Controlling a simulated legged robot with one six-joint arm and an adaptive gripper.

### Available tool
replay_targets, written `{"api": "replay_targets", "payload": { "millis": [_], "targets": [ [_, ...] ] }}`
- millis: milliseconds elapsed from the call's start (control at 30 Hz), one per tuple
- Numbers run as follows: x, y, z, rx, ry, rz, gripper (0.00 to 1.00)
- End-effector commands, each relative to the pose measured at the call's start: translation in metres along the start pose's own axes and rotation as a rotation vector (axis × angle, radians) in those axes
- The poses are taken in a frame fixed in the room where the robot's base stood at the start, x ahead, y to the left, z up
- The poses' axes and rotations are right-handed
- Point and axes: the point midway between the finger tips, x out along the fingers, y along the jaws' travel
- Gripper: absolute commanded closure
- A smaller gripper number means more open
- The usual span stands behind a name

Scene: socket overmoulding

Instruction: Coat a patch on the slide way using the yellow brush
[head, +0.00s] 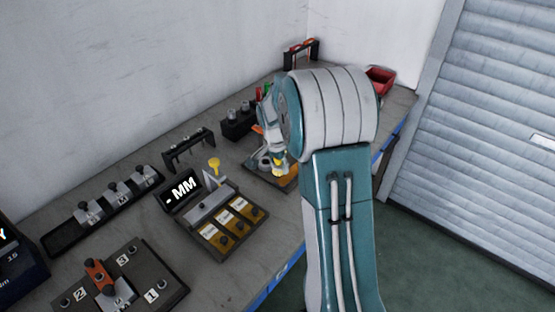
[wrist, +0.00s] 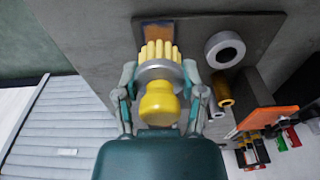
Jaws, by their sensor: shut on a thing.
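My gripper (wrist: 160,75) is shut on the yellow brush (wrist: 158,103), with one finger on each side of its grey collar. The rounded yellow handle faces the wrist camera and the yellow bristles point away. Beyond the bristle tips lies a brown patch (wrist: 158,31) on a dark grey plate (wrist: 196,30), which looks like the slide way. The bristles overlap the patch's near edge in the picture; I cannot tell whether they touch it. In the head view my gripper (head: 274,155) is partly hidden by my arm, and the yellow brush (head: 278,168) shows low over the plate.
A grey ring (wrist: 225,50) and a brass cylinder (wrist: 225,88) stand right of the brush in the wrist view. In the head view, a gauge stand with a yellow knob (head: 214,163), a numbered fixture (head: 150,262) and a black rack (head: 188,148) occupy the bench. A red bin (head: 380,80) is at the far end.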

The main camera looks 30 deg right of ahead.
Motion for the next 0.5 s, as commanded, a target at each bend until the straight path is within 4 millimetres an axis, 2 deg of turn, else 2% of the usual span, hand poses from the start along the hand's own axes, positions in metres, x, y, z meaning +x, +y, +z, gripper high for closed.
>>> {"api": "replay_targets", "payload": {
  "millis": [200, 500],
  "targets": [
    [-0.018, 0.003, -0.004, -0.004, 0.001, -0.001, 1.0],
    [-0.021, 0.004, -0.005, -0.004, -0.001, 0.0, 1.0]
  ]
}}
